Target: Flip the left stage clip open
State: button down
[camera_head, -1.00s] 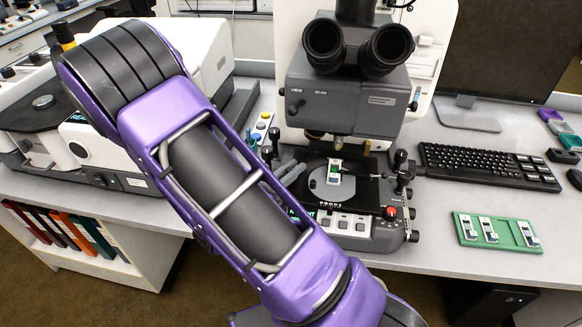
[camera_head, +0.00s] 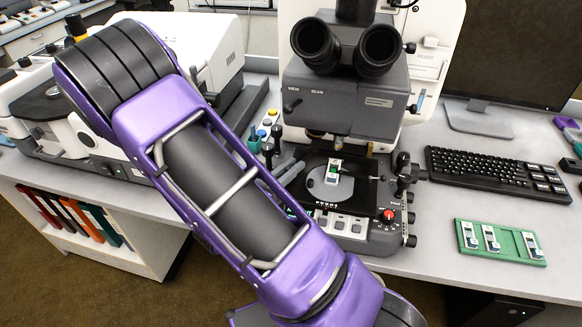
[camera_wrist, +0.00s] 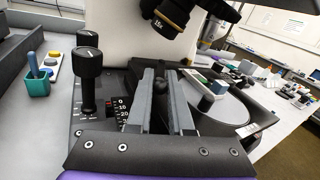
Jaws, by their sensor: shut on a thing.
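The microscope stage (camera_head: 357,187) is a dark plate with a light round disc (camera_head: 318,183), and a glass slide with a green patch (camera_head: 333,172) lies on it. My gripper (camera_wrist: 160,72) is at the left of the stage, its grey fingers close together. They also show at the stage's left side in the head view (camera_head: 289,172). A small dark piece, apparently the left stage clip (camera_wrist: 160,88), sits between the fingers, largely hidden by them. The slide also shows right of the fingers in the wrist view (camera_wrist: 206,84).
The objective (camera_wrist: 165,14) hangs above the stage. Black knobs (camera_wrist: 90,68) stand left of my gripper, with a teal holder (camera_wrist: 37,80) beyond. A keyboard (camera_head: 495,172) and a green slide tray (camera_head: 500,243) lie right of the microscope.

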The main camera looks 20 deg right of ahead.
jog(key=c, duration=1)
grip_release()
jog(key=shift+a, duration=0.1)
jog(key=v, duration=1.7)
jog(key=shift+s+a, duration=0.1)
